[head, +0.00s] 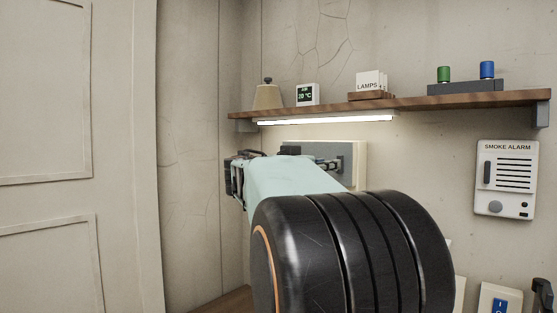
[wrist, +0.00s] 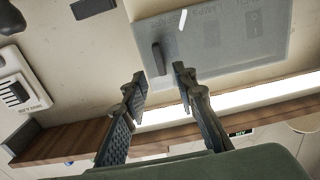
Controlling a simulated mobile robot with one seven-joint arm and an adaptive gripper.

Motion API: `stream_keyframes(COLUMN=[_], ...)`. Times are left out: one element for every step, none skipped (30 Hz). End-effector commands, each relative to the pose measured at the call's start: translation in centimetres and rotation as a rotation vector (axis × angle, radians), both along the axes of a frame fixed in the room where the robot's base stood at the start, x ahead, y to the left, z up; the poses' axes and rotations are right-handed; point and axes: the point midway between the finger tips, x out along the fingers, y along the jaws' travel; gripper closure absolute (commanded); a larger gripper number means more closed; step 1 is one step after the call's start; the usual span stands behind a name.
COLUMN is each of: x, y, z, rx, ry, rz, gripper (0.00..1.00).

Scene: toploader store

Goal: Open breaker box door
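The breaker box (head: 361,152) is a cream box on the wall below the shelf, with a grey door; my arm hides much of it in the head view. In the wrist view the picture is upside down, and the grey, smoky door (wrist: 235,50) looks closed. Its dark upright handle (wrist: 157,58) sticks out near the door's left edge there. My gripper (wrist: 161,75) is open, its two fingers apart and empty. The handle shows between and just beyond the fingertips; I cannot tell whether either finger touches it.
A wooden shelf (head: 415,103) with a lit strip lamp (head: 325,119) runs just above the box. It carries a bell-shaped item (head: 267,97), a small display (head: 307,95), a LAMPS sign (head: 369,82) and a button block (head: 465,87). A smoke alarm (head: 507,180) hangs at right.

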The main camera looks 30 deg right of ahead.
Motion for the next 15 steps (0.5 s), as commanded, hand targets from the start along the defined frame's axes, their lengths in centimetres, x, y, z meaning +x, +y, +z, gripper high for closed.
stream_keyframes(x=[0.2, 0.4, 0.6, 0.7, 0.8, 1.0, 1.1, 1.2, 1.3, 1.4, 1.4, 1.5, 1.5, 1.5, 1.5], y=[-1.1, -1.6, -2.3, -2.7, -3.1, -3.6, -3.9, -4.2, -4.6, -4.7, -4.9, -5.0, -5.1, -5.1, -5.2], z=[0.3, 0.3, 0.3, 0.2, 0.2, 0.3, 0.3, 0.2, 0.1, 0.1, 0.1, 0.1, 0.1, 0.0, 0.0], rx=[0.000, 0.001, 0.000, 0.000, 0.000, -0.001, 0.000, -0.001, -0.001, 0.001, 0.001, 0.001, 0.000, 0.000, 0.000], ry=[0.002, 0.001, 0.001, 0.002, 0.002, 0.002, 0.001, 0.002, 0.002, 0.001, 0.001, 0.000, 0.000, 0.000, 0.000], rz=[-0.005, -0.004, -0.004, -0.004, -0.002, -0.002, -0.002, -0.002, -0.001, 0.000, 0.000, 0.000, 0.000, 0.001, 0.001], gripper=[0.74, 0.74, 0.74, 0.74, 0.74, 0.74, 0.74, 0.74, 0.74, 0.74, 0.74, 0.74, 0.74, 0.74, 0.74])
